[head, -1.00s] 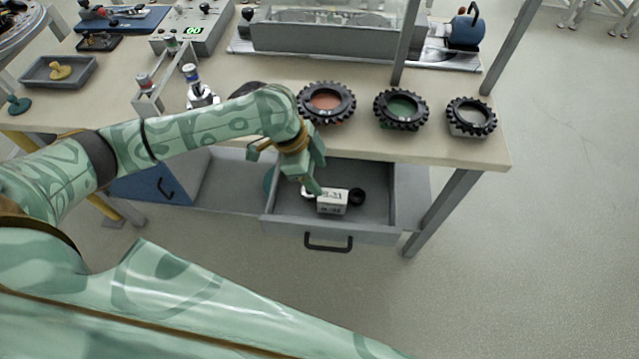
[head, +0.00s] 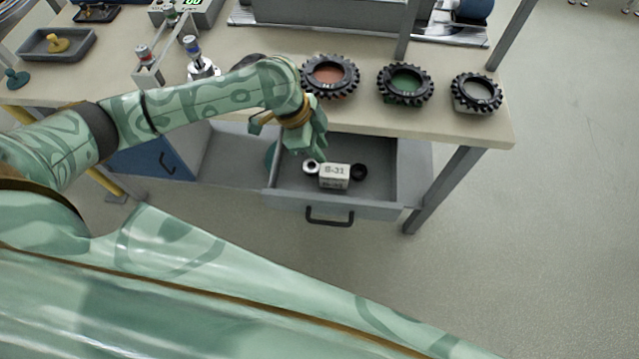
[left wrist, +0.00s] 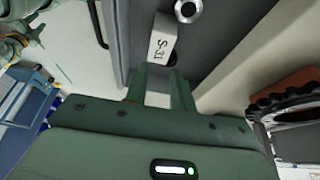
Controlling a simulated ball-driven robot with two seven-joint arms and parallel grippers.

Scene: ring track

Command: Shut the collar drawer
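The collar drawer (head: 375,209) is a grey drawer under the right part of the bench, pulled open, with a black bar handle (head: 330,217) on its front. Inside lie a white box marked S-31 (head: 334,176), a metal collar (head: 311,167) and a black ring (head: 359,172). My left gripper (head: 300,145) is over the drawer's left rear part, near the bench edge, and holds nothing. In the left wrist view its two fingers (left wrist: 164,88) stand apart, with the white box (left wrist: 162,40), metal collar (left wrist: 188,9) and drawer handle (left wrist: 97,22) beyond. My right gripper is out of view.
The bench top (head: 420,122) overhangs the drawer; three black toothed rings stand on it above the drawer. A grey bench leg (head: 440,190) is right of the drawer. A blue drawer (head: 150,160) is at left. The floor before the handle is partly clear.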

